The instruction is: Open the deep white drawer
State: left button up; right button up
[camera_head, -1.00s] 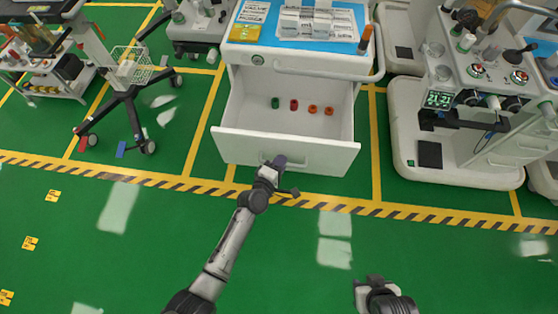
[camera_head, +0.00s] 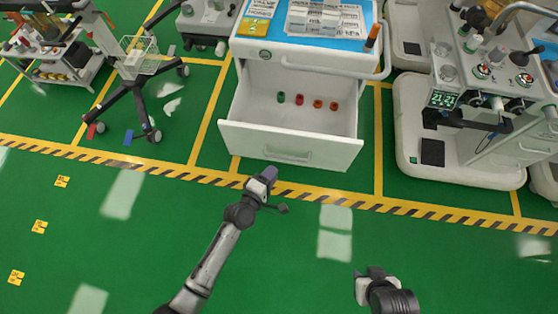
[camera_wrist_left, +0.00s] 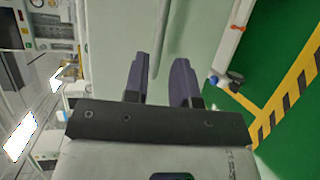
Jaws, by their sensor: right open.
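The deep white drawer (camera_head: 290,144) is pulled well out of the white cart (camera_head: 312,60), and its inside shows. Its handle (camera_head: 287,156) is on the front panel. My left gripper (camera_head: 269,174) is just in front of the panel, below and left of the handle, apart from it and empty. In the left wrist view, its two dark fingers (camera_wrist_left: 160,80) stand apart, with the pale drawer front (camera_wrist_left: 215,25) beyond them. My right gripper (camera_head: 367,272) is low in the head view, open, above the floor, away from the cart.
Several small green, red and orange items (camera_head: 300,100) sit in the drawer. A blue cart top (camera_head: 300,35) holds boxes. An anaesthesia machine (camera_head: 455,150) stands right, a wheeled stand (camera_head: 130,90) left. The green floor (camera_head: 290,250) in front is clear.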

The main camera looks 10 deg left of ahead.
pick_arm(q)
jog(key=shift+p+v, duration=0.4)
jog(key=shift+v, duration=2.2)
